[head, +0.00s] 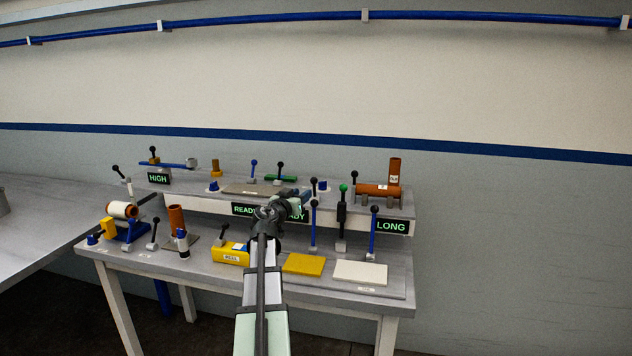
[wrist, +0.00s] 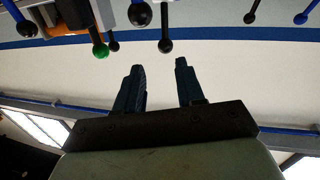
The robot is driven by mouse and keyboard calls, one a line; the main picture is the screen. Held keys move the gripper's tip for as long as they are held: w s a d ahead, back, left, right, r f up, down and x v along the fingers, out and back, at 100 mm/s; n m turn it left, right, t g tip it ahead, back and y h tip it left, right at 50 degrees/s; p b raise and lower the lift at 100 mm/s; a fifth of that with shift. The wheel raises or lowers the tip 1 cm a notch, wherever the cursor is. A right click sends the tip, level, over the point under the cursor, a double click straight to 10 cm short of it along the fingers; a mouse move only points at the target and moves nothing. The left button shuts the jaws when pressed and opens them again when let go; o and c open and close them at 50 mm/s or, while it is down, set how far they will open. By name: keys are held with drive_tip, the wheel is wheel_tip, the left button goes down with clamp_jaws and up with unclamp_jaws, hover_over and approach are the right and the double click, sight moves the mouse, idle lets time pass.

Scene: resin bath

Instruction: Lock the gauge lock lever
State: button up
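Several ball-topped levers stand on the two-level bench, and I cannot tell by label which one is the gauge lock lever. My gripper (head: 302,198) is at the middle of the bench, near a blue lever with a black knob (head: 313,227). In the wrist view my gripper (wrist: 160,66) has its two dark fingers apart with nothing between them. A black lever knob (wrist: 165,46) shows just beyond the fingertips, apart from them as far as I can see. A green-knobbed lever (head: 342,215) stands to the right; its green knob (wrist: 101,51) is left of the fingers in the wrist view.
An orange-brown pipe piece (head: 379,190) lies on the upper shelf at the right, by a LONG sign (head: 391,226). A yellow block (head: 231,253), a yellow plate (head: 304,263) and a white plate (head: 360,273) lie in front. My arm hides part of the bench middle.

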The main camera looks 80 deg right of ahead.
sight(313, 182)
drive_tip(key=shift+w+d+r+m+t, duration=0.2)
drive_tip(key=shift+w+m+t, duration=0.1)
drive_tip(key=shift+m, duration=0.3)
drive_tip(key=s+d, duration=0.1)
drive_tip(key=d, duration=0.8)
drive_tip(key=s+d, duration=0.1)
drive_tip(key=d, duration=0.3)
drive_tip(key=shift+s+d, duration=0.15)
drive_tip(key=shift+s, duration=0.2)
clamp_jaws()
